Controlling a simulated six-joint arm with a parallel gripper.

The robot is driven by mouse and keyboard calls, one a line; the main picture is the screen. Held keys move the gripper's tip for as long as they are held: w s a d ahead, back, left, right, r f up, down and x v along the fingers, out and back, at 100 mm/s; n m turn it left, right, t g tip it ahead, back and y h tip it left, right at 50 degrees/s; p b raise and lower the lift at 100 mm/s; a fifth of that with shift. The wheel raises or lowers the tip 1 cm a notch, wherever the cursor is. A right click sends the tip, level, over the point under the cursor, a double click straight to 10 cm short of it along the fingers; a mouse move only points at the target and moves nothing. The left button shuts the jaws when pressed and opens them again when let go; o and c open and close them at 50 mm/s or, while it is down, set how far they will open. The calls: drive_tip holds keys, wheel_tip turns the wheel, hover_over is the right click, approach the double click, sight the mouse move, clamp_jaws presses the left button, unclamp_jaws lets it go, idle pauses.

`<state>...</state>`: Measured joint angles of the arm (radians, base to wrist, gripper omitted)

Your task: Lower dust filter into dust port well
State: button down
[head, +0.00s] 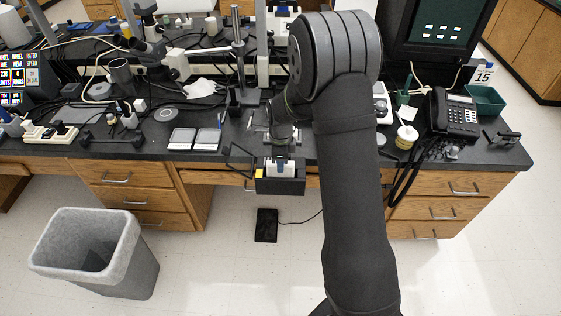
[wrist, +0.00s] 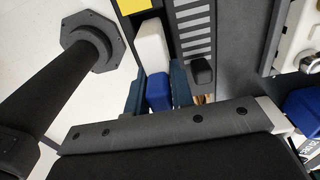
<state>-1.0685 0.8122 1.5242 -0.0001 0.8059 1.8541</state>
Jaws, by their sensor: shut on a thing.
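My gripper (wrist: 158,88) is shut on a blue block with a white part beyond it, which I take to be the dust filter (wrist: 152,45). Its blue part (wrist: 158,97) sits between the two dark fingers. A dark box with a yellow label (wrist: 130,5) and pale slats lies beyond and beside the white part. In the head view the same dark box (head: 280,187) is at the bench's front edge, with the white part above or in its top. I cannot tell whether the filter is inside a well; the well opening is not clearly visible.
A grey bin (head: 95,250) stands on the floor at left. In the wrist view a dark knob (wrist: 202,70) is close to the right finger.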

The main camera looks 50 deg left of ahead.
drive_tip(key=shift+f, duration=1.25)
drive_tip(key=c, duration=1.2)
unclamp_jaws()
drive_tip(key=shift+o, duration=0.2)
drive_tip(key=r, duration=0.9)
drive_tip(key=shift+w+a+r, duration=0.15)
drive_tip(key=shift+a+r, duration=0.2)
drive_tip(key=shift+r, duration=0.05)
drive_tip(key=w+a+r, duration=0.2)
drive_tip(key=w+a, duration=0.2)
drive_tip(key=a, duration=0.3)
drive_tip(key=w+a+r, duration=0.2)
drive_tip(key=w+a, duration=0.2)
drive_tip(key=a, duration=0.3)
drive_tip(key=shift+n, duration=0.3)
drive_tip(key=s+a+f, duration=0.2)
drive_tip(key=a+f, duration=0.1)
drive_tip(key=s+a+f, duration=0.5)
drive_tip(key=a+f, duration=0.1)
drive_tip(key=f, duration=0.1)
drive_tip(key=shift+s+a+f, duration=0.1)
drive_tip(key=shift+s+a, duration=0.05)
drive_tip(key=shift+a, duration=0.15)
wheel_tip(320, 180, up, 16)
drive_tip(key=shift+s+f, duration=0.15)
drive_tip(key=shift+s, duration=0.2)
